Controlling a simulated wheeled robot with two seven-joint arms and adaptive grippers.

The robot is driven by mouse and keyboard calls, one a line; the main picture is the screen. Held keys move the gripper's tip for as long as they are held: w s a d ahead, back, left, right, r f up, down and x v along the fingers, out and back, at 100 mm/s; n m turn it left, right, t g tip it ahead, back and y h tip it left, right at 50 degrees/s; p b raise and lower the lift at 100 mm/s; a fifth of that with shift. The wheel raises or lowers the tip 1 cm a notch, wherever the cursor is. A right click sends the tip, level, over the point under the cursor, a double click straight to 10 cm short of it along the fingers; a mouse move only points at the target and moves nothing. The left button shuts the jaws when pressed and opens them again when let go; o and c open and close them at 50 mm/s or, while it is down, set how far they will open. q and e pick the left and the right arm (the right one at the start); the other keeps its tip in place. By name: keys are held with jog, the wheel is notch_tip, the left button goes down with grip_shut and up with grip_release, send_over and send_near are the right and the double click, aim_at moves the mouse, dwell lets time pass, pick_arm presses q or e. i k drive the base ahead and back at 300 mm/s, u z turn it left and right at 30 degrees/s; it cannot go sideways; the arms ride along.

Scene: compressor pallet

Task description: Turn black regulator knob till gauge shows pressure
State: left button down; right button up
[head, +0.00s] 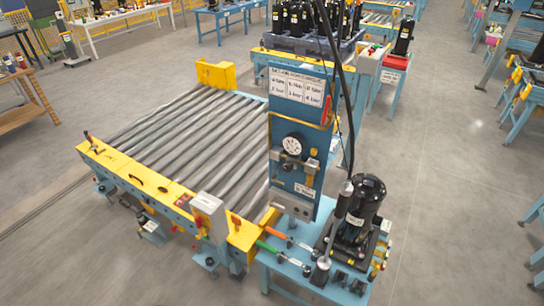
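A round white gauge (292,144) is mounted on the front of a blue upright panel (284,181) near the middle of the head view. Its needle is too small to read. A small dark round part, which looks like the black regulator knob (288,166), sits just below the gauge. Yellow and grey fittings are to its right. A white sheet with printed text is fixed on the panel above the gauge. Neither of my grippers is in view, and nothing of mine touches the panel.
A black compressor (365,198) stands on a blue table right of the panel, with green- and red-handled tools (270,247) at its front left. A roller conveyor (190,125) with yellow ends lies to the left.

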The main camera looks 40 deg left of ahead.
aim_at(288, 167)
jog(key=u, duration=1)
